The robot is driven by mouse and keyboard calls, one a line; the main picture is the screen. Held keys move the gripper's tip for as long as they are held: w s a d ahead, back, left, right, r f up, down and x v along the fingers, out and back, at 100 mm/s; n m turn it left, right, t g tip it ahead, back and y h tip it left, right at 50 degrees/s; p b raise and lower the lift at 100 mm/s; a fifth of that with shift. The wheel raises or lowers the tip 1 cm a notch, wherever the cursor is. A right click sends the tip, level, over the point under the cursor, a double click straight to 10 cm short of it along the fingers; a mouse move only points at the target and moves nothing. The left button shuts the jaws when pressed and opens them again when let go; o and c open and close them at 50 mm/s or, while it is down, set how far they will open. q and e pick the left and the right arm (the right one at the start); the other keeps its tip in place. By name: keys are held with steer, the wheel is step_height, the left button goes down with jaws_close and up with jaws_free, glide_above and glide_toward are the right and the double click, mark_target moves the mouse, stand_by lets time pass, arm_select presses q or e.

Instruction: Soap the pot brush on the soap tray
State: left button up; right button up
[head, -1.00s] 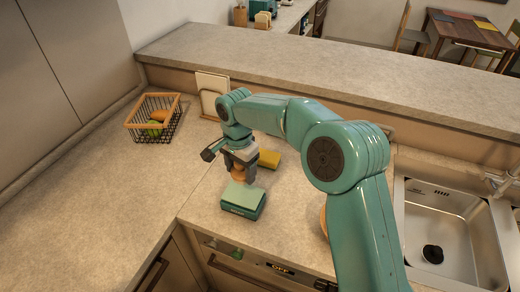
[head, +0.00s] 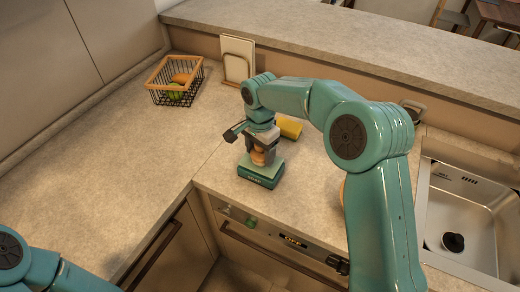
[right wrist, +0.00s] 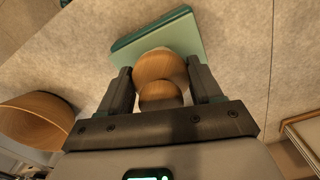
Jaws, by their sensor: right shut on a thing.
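My right gripper (head: 259,150) is shut on the pot brush (head: 258,157), which has a round wooden knob. The brush is upright over the green soap tray (head: 258,181), and its lower end appears to be at the pale green top. In the right wrist view the wooden brush knob (right wrist: 160,68) sits between the two fingers of my right gripper (right wrist: 162,85), with the soap tray (right wrist: 190,32) beyond it. The bristles are hidden. My left gripper is out of view; only part of my left arm shows at lower left.
A yellow block (head: 290,128) lies behind the tray. A wire basket with fruit (head: 176,92) and upright boards (head: 238,58) stand at the back. A sink (head: 470,205) is at right. A wooden bowl (right wrist: 35,120) shows in the right wrist view. The left counter is clear.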

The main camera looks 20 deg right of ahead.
steer(key=shift+f+b, duration=0.85)
steer(key=shift+f, duration=0.25)
stand_by(1.3)
steer(key=shift+r, duration=0.1)
stand_by(0.7)
steer(key=shift+r+p, duration=2.55)
steer(key=shift+r, duration=0.95)
steer(key=shift+f, duration=0.1)
